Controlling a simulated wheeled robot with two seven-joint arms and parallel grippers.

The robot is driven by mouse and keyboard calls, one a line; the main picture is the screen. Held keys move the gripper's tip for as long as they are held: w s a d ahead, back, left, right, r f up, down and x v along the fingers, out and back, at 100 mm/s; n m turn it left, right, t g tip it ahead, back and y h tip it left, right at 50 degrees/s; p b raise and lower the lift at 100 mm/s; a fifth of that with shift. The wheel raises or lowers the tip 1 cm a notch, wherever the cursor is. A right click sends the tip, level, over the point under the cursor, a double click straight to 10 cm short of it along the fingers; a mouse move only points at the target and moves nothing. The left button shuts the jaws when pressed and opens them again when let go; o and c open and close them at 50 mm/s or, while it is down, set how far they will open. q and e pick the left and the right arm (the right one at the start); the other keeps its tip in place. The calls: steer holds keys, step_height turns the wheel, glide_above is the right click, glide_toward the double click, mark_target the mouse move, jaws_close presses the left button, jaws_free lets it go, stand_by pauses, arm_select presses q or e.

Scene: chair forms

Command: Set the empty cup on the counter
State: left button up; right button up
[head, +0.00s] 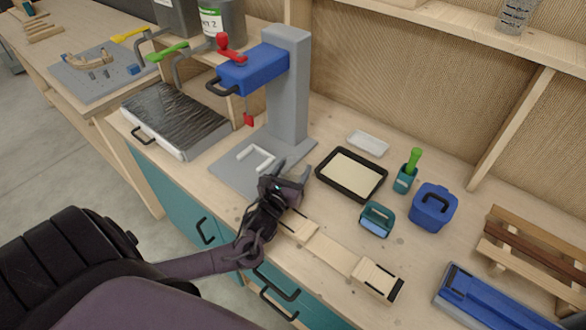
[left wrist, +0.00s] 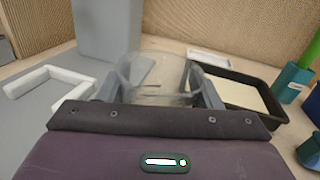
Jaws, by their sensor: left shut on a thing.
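My left gripper (head: 287,178) is over the wooden counter (head: 330,220), near the front edge and beside the grey base of the press. In the left wrist view its two grey fingers (left wrist: 157,88) are shut on a clear, see-through cup (left wrist: 155,72). The cup looks empty, with its wide rim showing between and above the fingers. Its bottom is hidden behind the gripper body, so I cannot tell whether it touches the counter. In the head view the cup is hard to make out. My right gripper is in neither view.
A grey and blue press (head: 287,90) stands behind left, with a white bracket (head: 262,158) on its base. A black-rimmed tray (head: 318,178), white dish (head: 368,143), teal holder (head: 376,222) and blue bin (head: 432,208) stand right. A wooden strip (head: 330,252) lies at the front edge.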

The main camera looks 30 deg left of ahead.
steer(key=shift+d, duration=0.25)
arm_select(q)
steer(key=shift+f, duration=0.15)
steer(key=o, duration=0.8)
steer(key=shift+c, duration=0.2)
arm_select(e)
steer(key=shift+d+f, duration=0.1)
arm_select(q)
steer(key=shift+r, duration=0.2)
steer(key=shift+s+f, duration=0.1)
steer(key=shift+s, duration=0.2)
steer(key=s, duration=0.3)
steer(key=s+d+b, duration=0.1)
steer(key=s, duration=0.3)
steer(key=s+d, duration=0.1)
steer(key=s, duration=0.3)
steer(key=shift+s+b, duration=0.15)
steer(key=shift+b, duration=0.25)
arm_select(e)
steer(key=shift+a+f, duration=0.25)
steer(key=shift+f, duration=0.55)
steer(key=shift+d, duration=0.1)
